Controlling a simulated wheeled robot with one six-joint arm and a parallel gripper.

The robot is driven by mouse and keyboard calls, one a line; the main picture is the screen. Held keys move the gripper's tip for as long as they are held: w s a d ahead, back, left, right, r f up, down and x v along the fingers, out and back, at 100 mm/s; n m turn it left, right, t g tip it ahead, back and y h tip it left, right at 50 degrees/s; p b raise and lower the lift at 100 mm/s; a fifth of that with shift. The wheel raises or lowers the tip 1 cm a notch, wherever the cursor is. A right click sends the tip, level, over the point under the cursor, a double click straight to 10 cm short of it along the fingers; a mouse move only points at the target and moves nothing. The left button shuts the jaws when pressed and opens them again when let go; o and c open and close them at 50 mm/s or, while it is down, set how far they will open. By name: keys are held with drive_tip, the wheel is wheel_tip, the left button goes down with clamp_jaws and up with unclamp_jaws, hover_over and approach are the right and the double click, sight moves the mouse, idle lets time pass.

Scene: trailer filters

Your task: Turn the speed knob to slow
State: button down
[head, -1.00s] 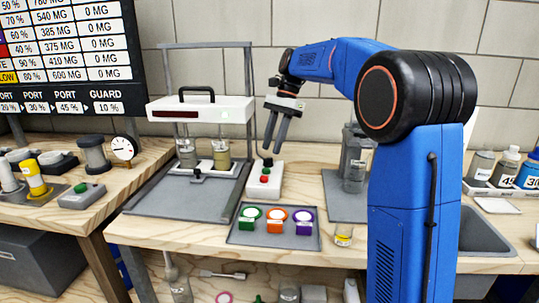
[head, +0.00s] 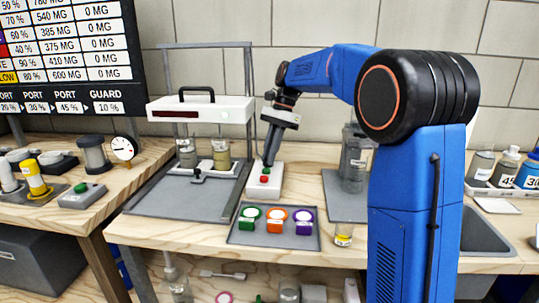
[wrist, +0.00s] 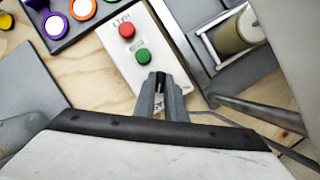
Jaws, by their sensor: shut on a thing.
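A white control box (head: 257,191) stands on the bench, with a red button (head: 264,179) and a green button (head: 266,170). The box (wrist: 112,42) also shows in the wrist view, with a small black speed knob (wrist: 160,77) at its end nearest my gripper. My gripper (wrist: 161,86) is shut on the knob, with a finger on each side of it. In the head view my gripper (head: 269,160) points down at the far end of the box and hides the knob. The knob's pointer and setting cannot be read.
A stirring-type frame with a white head unit (head: 203,109) and jars stands left of the box. A grey tray (head: 240,238) with green, orange and purple pieces lies in front. A grey mat (head: 338,200) with a glass vessel is to the right.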

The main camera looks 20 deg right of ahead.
drive_tip(key=shift+w+n+g+h, duration=0.1)
drive_tip(key=shift+n+g+h, duration=0.2)
drive_tip(key=shift+n, duration=0.8)
drive_tip(key=shift+n+g+h, duration=0.2)
drive_tip(key=shift+n+g, duration=0.2)
drive_tip(key=shift+n, duration=0.7)
drive_tip(key=c, duration=1.8)
unclamp_jaws()
drive_tip(key=v, duration=1.2)
drive_tip(key=shift+c, duration=0.3)
